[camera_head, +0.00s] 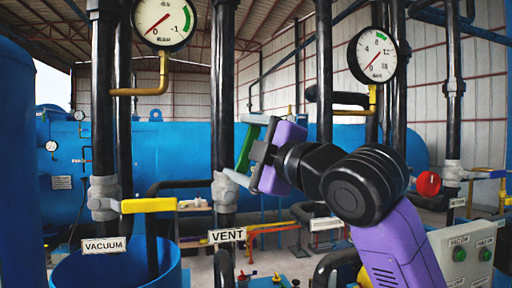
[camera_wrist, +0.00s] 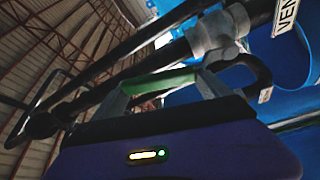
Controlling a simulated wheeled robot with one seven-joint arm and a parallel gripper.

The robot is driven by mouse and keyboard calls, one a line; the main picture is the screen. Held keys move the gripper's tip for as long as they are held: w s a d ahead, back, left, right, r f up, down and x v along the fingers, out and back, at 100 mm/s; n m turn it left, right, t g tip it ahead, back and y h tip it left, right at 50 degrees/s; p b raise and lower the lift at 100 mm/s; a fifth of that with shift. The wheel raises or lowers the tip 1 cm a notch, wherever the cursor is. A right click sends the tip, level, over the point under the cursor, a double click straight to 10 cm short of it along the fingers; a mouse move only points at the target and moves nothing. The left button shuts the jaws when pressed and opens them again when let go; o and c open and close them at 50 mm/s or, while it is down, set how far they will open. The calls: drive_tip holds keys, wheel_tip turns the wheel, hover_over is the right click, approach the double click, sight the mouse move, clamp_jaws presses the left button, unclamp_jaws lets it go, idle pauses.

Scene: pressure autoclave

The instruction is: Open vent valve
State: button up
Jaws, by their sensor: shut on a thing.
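The vent valve (camera_head: 225,192) is a grey body on a black vertical pipe, above a white VENT label (camera_head: 227,235). Its green handle (camera_head: 244,150) slants steeply upward beside the pipe. My gripper (camera_head: 248,152) reaches in from the right and is shut on the green handle. In the wrist view, the green handle (camera_wrist: 160,82) runs across between the two grey fingers, and the valve body (camera_wrist: 212,35) is above it. The fingers and palm hide part of the handle.
A VACUUM valve with a level yellow handle (camera_head: 149,205) stands on the left pipe. Two round gauges (camera_head: 163,20) (camera_head: 379,55) hang above. A red knob (camera_head: 428,183) and a control box (camera_head: 468,255) are at right. Black pipes stand close around my arm.

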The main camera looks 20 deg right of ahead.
sight(249, 149)
drive_tip(key=shift+a+n+g+p, duration=0.55)
drive_tip(key=shift+a+n+g, duration=0.25)
drive_tip(key=shift+a+n, duration=1)
drive_tip(key=o, duration=1.9)
drive_tip(key=b+v, duration=0.2)
drive_tip(key=v, duration=0.5)
drive_tip(key=shift+s+d, duration=0.2)
drive_tip(key=shift+s, duration=0.2)
